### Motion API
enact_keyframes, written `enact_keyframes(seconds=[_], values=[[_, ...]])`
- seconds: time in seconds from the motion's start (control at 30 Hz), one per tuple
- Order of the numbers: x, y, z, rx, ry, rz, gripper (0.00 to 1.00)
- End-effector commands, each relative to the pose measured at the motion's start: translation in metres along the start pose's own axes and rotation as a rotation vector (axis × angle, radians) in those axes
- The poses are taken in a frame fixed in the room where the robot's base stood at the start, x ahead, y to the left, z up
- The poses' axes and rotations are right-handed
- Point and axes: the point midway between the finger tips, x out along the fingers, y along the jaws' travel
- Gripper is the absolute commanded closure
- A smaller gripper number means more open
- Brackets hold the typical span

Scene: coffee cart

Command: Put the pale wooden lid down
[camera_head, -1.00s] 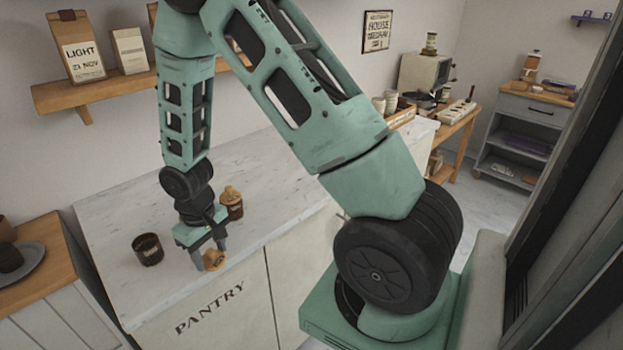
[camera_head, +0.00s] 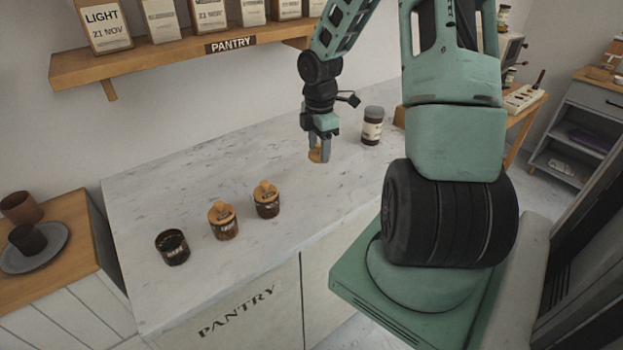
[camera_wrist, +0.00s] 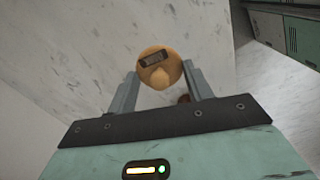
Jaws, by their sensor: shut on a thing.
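The pale wooden lid (camera_head: 315,155) is in my gripper (camera_head: 319,150), held above the marble counter. The wrist view shows the round lid (camera_wrist: 159,66) between both fingers, with a knob and a small dark label on top. My gripper (camera_wrist: 160,88) is shut on it. On the counter's left part stands an open dark jar (camera_head: 172,248) with no lid. Beside it are two amber jars, one (camera_head: 223,222) and another (camera_head: 266,199), each with a wooden lid on top.
The marble counter (camera_head: 200,190) is clear between the jars and my gripper. A taller jar with a pale label (camera_head: 372,126) stands right of my gripper. A wall shelf (camera_head: 150,66) with several bags hangs behind. A plate with a dark cup (camera_head: 35,255) is at far left.

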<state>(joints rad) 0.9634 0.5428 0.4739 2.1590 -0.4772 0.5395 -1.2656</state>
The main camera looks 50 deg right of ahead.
Motion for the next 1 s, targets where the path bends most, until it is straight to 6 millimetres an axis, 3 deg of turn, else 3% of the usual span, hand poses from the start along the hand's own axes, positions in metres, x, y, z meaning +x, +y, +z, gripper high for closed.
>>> enact_keyframes(seconds=[0.23,0.7,1.0], values=[[0.044,-0.001,0.000,-0.010,0.001,-0.005,0.71],[0.094,-0.001,0.001,-0.006,0.000,-0.003,0.71],[0.097,-0.001,0.001,-0.006,0.000,-0.001,0.71]])
